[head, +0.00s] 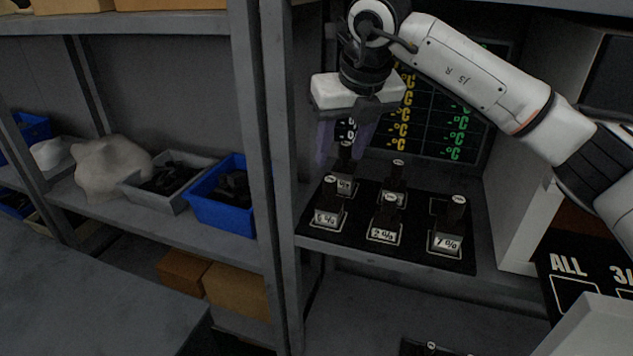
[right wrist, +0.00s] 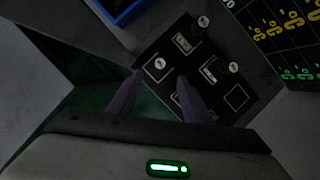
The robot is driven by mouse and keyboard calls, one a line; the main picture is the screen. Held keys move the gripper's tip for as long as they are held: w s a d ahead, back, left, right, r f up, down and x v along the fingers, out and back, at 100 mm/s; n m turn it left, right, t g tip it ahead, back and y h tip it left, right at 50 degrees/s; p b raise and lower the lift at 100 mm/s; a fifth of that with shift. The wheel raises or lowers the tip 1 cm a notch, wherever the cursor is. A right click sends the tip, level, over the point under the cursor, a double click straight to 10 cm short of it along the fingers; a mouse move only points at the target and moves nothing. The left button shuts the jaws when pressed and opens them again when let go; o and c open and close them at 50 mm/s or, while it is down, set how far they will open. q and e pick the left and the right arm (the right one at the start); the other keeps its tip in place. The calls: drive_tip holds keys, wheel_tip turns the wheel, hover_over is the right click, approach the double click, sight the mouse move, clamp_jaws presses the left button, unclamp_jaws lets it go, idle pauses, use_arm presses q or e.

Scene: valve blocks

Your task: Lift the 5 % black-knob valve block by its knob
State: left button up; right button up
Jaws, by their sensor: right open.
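Several valve blocks with black knobs stand upright on a black mat (head: 420,258) on the shelf in the head view. The front-left block (head: 327,217) has a small label that seems to read 5 %. Beside it stand the 2 % block (head: 385,234) and the 7 % block (head: 446,242). Behind are a back-left block (head: 344,187), its label hard to read, and another block (head: 392,192). My right gripper (head: 345,152) is open, pointing down over the back-left block. In the right wrist view its fingers (right wrist: 155,84) are apart, with nothing clearly between them. My left gripper is not in view.
A display panel (head: 455,115) stands behind the mat. A shelf post (head: 265,150) is to the left, with a blue bin (head: 220,212) and a grey bin (head: 160,200) beyond. A white box side (head: 530,170) bounds the right.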

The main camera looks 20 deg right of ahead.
sight(332, 181)
drive_tip(key=x, duration=0.4)
drive_tip(key=shift+w+f, duration=0.15)
drive_tip(key=p+x, duration=0.1)
drive_tip(key=x, duration=0.4)
drive_tip(key=shift+f, duration=0.35)
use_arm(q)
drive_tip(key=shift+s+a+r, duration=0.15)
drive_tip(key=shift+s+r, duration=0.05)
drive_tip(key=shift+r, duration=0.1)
use_arm(e)
drive_tip(key=shift+r, duration=0.1)
clamp_jaws()
